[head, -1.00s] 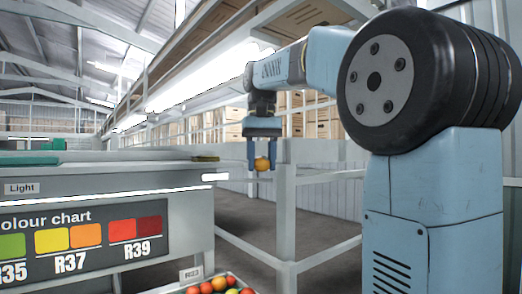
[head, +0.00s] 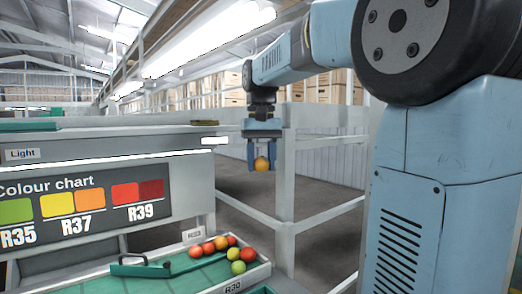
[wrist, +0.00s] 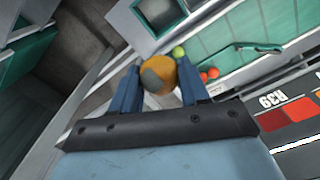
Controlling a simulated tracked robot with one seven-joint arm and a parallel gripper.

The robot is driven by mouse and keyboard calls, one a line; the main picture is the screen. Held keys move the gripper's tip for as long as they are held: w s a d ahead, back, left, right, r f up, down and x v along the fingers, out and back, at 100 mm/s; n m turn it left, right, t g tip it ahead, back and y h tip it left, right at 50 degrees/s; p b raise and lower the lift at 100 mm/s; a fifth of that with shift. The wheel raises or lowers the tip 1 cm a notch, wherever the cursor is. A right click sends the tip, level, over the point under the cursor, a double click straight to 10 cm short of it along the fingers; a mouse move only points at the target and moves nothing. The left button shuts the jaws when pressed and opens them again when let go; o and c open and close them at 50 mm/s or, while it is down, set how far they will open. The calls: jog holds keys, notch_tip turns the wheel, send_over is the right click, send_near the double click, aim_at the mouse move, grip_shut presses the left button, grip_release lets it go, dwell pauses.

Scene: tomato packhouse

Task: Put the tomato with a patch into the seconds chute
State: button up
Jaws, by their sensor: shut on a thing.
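My gripper (head: 262,158) is shut on an orange tomato (head: 262,165) and holds it in the air, right of the colour chart bench. In the wrist view the tomato (wrist: 158,75) sits between the two blue fingers and shows a dull grey patch on its side facing the camera.
A pale-rimmed tray with a green bed (head: 195,281) holds several red, orange and green tomatoes (head: 236,254). The colour chart (head: 80,207) fronts the bench. A white railing post (head: 286,210) stands close behind my gripper. A green-sided bin (wrist: 25,60) shows at the wrist view's left.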

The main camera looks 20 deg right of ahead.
jog(key=shift+f, duration=24.15)
jog(key=shift+f, duration=0.65)
jog(key=o, duration=0.8)
jog(key=shift+c, duration=1.3)
